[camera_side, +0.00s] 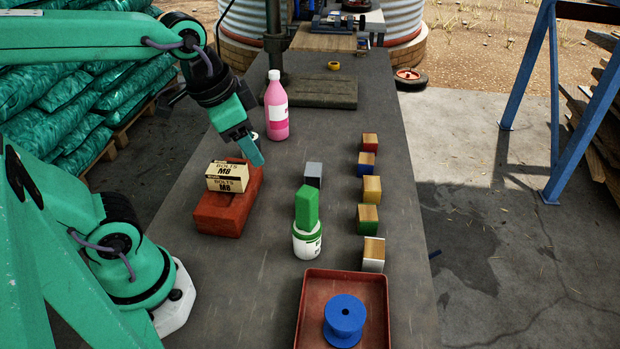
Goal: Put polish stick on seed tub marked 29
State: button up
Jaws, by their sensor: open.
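A green block (306,206), which looks like the polish stick, stands upright on top of a white tub with a green band (307,242). This looks like the seed tub; the number on it is too small to read. My gripper (254,152) is open and empty, pointing down to the left of and farther back than the tub, apart from the green block. Part of a small pale object shows behind my gripper, mostly hidden.
A brick (217,213) carries a bolts box (228,176) at left. A pink bottle (276,108) stands behind my gripper. A grey block (314,171) is behind the tub. Several coloured blocks (372,188) line the right. A red tray (375,302) holds a blue spool (344,320) in front.

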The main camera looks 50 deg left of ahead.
jog(key=s+n, duration=0.1)
jog(key=s+a+n+t, duration=0.1)
jog(key=n, duration=0.1)
jog(key=shift+s+a+f, duration=0.2)
jog(key=shift+a, duration=0.1)
dwell(1.1)
